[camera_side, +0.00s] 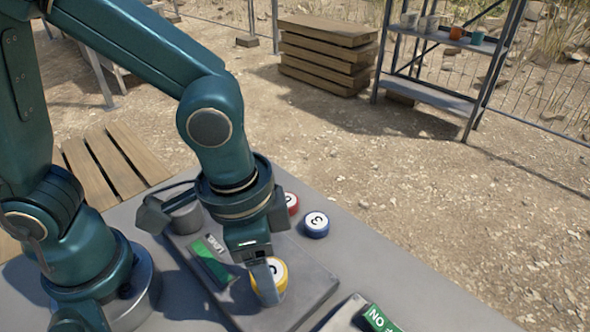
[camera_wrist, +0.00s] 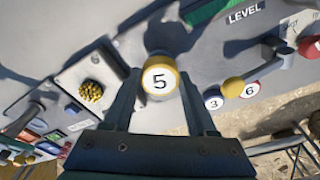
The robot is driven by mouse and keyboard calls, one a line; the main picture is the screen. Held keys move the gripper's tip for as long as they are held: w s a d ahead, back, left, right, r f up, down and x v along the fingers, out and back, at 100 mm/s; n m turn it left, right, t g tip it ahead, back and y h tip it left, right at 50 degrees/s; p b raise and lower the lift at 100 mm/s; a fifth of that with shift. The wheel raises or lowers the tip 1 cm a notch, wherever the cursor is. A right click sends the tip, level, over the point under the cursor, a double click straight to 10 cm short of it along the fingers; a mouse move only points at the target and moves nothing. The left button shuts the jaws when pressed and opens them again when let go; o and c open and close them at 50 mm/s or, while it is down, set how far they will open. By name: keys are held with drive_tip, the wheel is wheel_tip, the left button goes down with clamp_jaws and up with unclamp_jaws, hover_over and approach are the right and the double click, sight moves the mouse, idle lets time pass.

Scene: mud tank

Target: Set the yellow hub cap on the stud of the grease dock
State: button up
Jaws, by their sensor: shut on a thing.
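The yellow hub cap (camera_side: 280,272) has a white top with a black number; in the wrist view the cap (camera_wrist: 160,78) reads 5. My gripper (camera_side: 265,283) points down over the grey bench and is shut on the cap. In the wrist view my gripper (camera_wrist: 160,84) has one finger on each side of it. I cannot tell whether the cap's underside touches the grey panel. I cannot tell for sure which part is the grease dock; its stud does not show clearly. A pale square plate with a bumpy yellow dome (camera_wrist: 90,91) lies left of the cap.
A blue cap (camera_side: 316,224) marked 3 and a red cap (camera_side: 291,203) lie behind my gripper. A green LEVEL label (camera_side: 209,262) is left of it. A lever with a yellow knob (camera_wrist: 233,90) shows in the wrist view. Bare bench (camera_side: 375,265) lies to the right.

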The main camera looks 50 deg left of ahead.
drive_tip(key=shift+f, duration=1.1)
drive_tip(key=o, duration=1.4)
drive_tip(key=shift+o, duration=0.2)
drive_tip(key=shift+o, duration=0.6)
drive_tip(key=shift+r, duration=0.15)
drive_tip(key=shift+r, duration=3.65)
